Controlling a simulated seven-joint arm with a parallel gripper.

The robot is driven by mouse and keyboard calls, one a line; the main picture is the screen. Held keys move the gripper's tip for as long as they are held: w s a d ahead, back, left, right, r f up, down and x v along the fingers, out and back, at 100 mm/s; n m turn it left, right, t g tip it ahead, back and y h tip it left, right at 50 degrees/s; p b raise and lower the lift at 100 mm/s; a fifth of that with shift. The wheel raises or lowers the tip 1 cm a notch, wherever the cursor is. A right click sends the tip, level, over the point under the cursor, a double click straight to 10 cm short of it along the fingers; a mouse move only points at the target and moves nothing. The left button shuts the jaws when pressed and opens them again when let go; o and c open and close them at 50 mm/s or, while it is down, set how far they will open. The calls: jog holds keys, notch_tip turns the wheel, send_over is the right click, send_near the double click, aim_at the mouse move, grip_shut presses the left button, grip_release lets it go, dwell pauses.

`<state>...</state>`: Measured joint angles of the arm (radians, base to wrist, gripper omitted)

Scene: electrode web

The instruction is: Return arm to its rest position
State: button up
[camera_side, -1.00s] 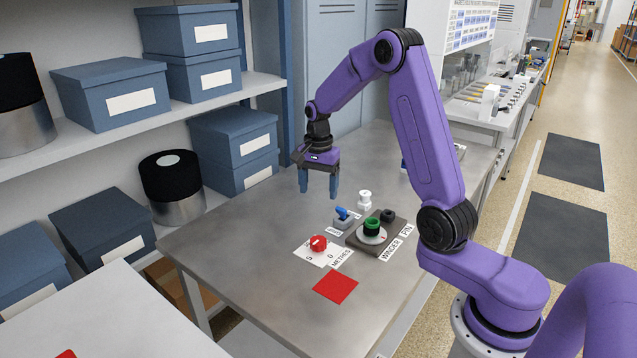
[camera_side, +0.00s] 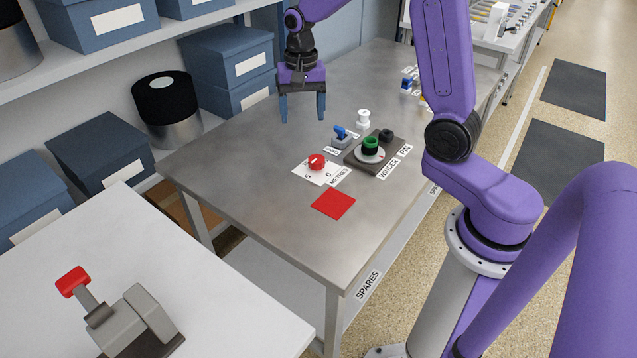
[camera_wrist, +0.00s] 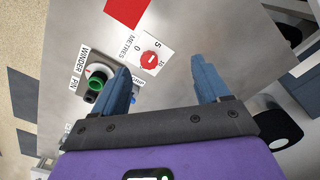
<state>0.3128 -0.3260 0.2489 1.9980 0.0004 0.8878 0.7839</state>
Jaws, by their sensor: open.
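My gripper (camera_side: 302,108) is open and empty, its two blue fingers pointing down above the metal table (camera_side: 260,205), left of the objects there. In the wrist view, my gripper (camera_wrist: 165,85) shows its fingers spread with nothing between them. On the table are a red knob (camera_side: 316,161) on a white METRES card, a blue switch (camera_side: 341,132), and a green ring (camera_side: 370,144) on the dark WINDER PIN base. A white spool-like piece (camera_side: 363,119) stands behind them. A red square (camera_side: 333,203) lies nearer the front. The wrist view also shows the red knob (camera_wrist: 150,60) and green ring (camera_wrist: 96,84).
Shelves with blue boxes (camera_side: 100,150) and a black-topped roll (camera_side: 166,108) stand at the left. A white table (camera_side: 235,310) with a red-handled lever device (camera_side: 120,315) is at the front left. The metal table's left part is clear.

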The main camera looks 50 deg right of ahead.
jog(key=s+a+r+n, duration=0.2)
jog(key=s+a+n, duration=0.75)
jog(key=s, duration=0.25)
jog(key=s+n, duration=1.2)
jog(key=s, duration=0.5)
jog(key=shift+d, duration=0.25)
jog(key=shift+r, duration=0.1)
